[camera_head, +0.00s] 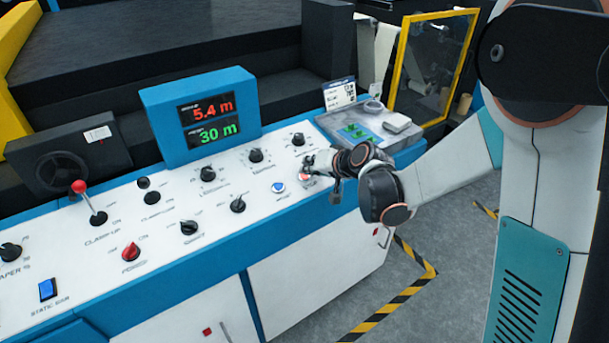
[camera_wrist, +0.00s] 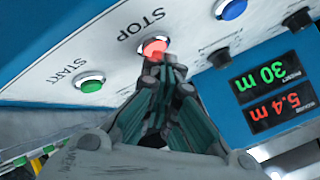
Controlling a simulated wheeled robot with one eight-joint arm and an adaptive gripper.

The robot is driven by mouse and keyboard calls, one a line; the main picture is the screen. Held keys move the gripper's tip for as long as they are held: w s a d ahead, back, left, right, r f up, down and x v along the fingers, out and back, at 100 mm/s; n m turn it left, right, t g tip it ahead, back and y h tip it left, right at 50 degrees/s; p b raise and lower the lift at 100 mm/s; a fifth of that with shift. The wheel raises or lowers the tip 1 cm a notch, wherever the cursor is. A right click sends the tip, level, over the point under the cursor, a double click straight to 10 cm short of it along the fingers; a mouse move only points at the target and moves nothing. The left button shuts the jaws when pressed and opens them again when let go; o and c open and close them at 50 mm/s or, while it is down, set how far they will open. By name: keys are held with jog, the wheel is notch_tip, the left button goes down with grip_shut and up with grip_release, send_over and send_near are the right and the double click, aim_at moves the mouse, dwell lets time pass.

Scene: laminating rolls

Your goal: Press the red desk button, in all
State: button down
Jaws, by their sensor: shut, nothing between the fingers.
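The red button (camera_wrist: 154,47) sits in a pale ring beside the word STOP in the wrist view. Its cap looks bright red-pink. In the head view the red button (camera_head: 304,177) shows partly beside my fingertips. My gripper (camera_head: 309,163) is shut and empty, its tips at the button. In the wrist view my gripper (camera_wrist: 164,66) overlaps the button's lower edge. I cannot tell whether the tips touch the cap or whether it is pushed in.
A green START button (camera_wrist: 90,83) and a blue button (camera_wrist: 232,8) flank the red one. The display (camera_head: 206,120) reads 5.4 m and 30 m. Black knobs (camera_head: 238,204) and a red-topped lever (camera_head: 80,188) stand up from the panel. A tray (camera_head: 385,128) lies behind my gripper.

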jog(key=shift+r, duration=0.15)
jog(key=shift+s+r+p, duration=0.1)
jog(key=shift+r+p, duration=0.35)
jog(key=shift+r, duration=0.2)
jog(key=shift+r, duration=0.1)
jog(key=r+p, duration=0.2)
jog(key=r, duration=0.1)
jog(key=r+p, duration=0.1)
jog(key=shift+s+d+r, duration=0.3)
jog(key=shift+s+r, duration=0.05)
jog(key=shift+s, duration=0.05)
dwell(0.7)
